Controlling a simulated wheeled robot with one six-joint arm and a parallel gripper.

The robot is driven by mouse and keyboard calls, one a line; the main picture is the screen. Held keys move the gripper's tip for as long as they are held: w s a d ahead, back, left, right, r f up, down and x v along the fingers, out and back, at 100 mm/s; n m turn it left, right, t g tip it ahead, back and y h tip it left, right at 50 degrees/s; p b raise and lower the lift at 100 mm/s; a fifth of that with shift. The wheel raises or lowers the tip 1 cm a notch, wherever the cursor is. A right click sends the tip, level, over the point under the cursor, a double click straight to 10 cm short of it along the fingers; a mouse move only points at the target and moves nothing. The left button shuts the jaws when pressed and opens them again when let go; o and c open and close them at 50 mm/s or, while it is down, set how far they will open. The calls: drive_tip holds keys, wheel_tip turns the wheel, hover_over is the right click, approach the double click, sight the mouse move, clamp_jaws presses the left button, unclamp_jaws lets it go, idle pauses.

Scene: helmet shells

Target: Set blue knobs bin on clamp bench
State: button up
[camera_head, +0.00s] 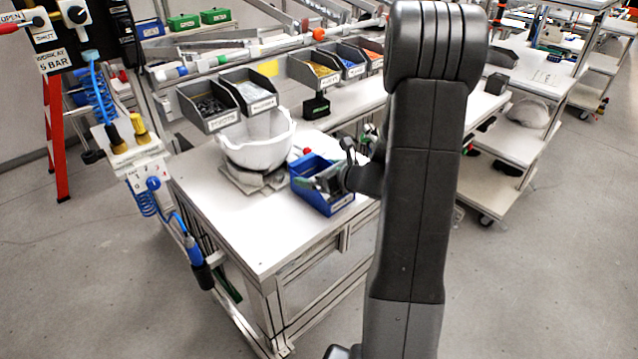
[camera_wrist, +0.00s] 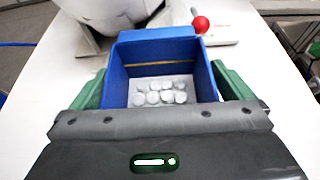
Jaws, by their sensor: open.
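The blue knobs bin (camera_head: 337,203) stands on the white bench (camera_head: 236,220), near its right front edge. In the wrist view the blue bin (camera_wrist: 158,50) holds several pale round knobs (camera_wrist: 160,93). My gripper (camera_head: 325,180) is at the bin; its green-padded fingers show in the wrist view (camera_wrist: 160,88), one on each side of the bin. The jaws are open, and the near part of the bin is hidden by the gripper body. My arm hides the bench's right end in the head view.
A white helmet shell (camera_head: 257,146) sits on a grey fixture just behind and left of the bin. A red ball knob (camera_wrist: 200,24) stands close behind the bin. Labelled grey bins (camera_head: 208,106) hang above the bench's back. The bench's left front is clear.

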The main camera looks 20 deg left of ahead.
drive_tip(key=c, duration=0.8)
drive_tip(key=shift+o, duration=0.2)
drive_tip(key=shift+r, duration=0.15)
